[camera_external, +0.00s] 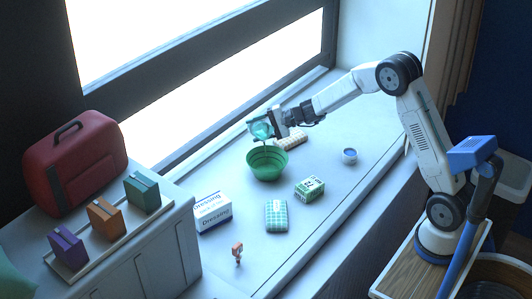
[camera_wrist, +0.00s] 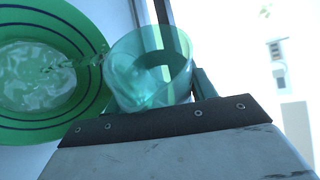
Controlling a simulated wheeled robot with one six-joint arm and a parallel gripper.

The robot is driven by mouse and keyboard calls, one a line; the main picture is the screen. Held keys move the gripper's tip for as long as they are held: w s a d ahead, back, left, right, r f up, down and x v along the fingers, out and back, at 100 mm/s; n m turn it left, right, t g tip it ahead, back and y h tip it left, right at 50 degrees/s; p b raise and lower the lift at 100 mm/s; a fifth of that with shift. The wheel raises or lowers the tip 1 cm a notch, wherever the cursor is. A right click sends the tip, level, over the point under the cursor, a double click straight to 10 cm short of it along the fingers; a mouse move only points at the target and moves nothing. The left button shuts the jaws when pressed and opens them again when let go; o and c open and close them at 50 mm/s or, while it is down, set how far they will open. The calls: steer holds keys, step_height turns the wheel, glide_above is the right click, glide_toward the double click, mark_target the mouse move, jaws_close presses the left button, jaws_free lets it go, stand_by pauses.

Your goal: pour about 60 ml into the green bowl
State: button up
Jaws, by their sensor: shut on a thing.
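The green bowl (camera_external: 267,165) stands on the pale sill. In the wrist view the green bowl (camera_wrist: 40,105) has dark rings and holds some clear liquid. My gripper (camera_external: 272,122) is shut on a translucent teal cup (camera_external: 260,128), above the bowl. In the wrist view the teal cup (camera_wrist: 150,70) is tilted toward the bowl, and a stream of liquid runs from its rim into the bowl. Liquid is still visible inside the cup. The exact amount in the bowl cannot be read.
A white dressing box (camera_external: 212,212), a teal checked pack (camera_external: 276,216), a green-white box (camera_external: 309,189), a small blue-topped cup (camera_external: 349,156) and a small orange item (camera_external: 237,252) stand around the bowl. A beige pack (camera_external: 292,140) lies behind. A red case (camera_external: 75,165) stands at left.

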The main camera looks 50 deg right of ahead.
steer(key=shift+r+m+g, duration=0.3)
steer(key=shift+m, duration=0.1)
steer(key=shift+f+m+g, duration=0.3)
steer(key=shift+f+m, duration=0.15)
steer(key=shift+m, duration=0.05)
steer(key=shift+a+r+m+g+y, duration=0.1)
steer(key=shift+r+m+g+y, duration=0.2)
steer(key=shift+m+g+y, duration=0.1)
steer(key=shift+f+m, duration=0.15)
steer(key=shift+m, duration=0.25)
steer(key=shift+f+g, duration=0.1)
steer(key=shift+g, duration=0.2)
stand_by(0.8)
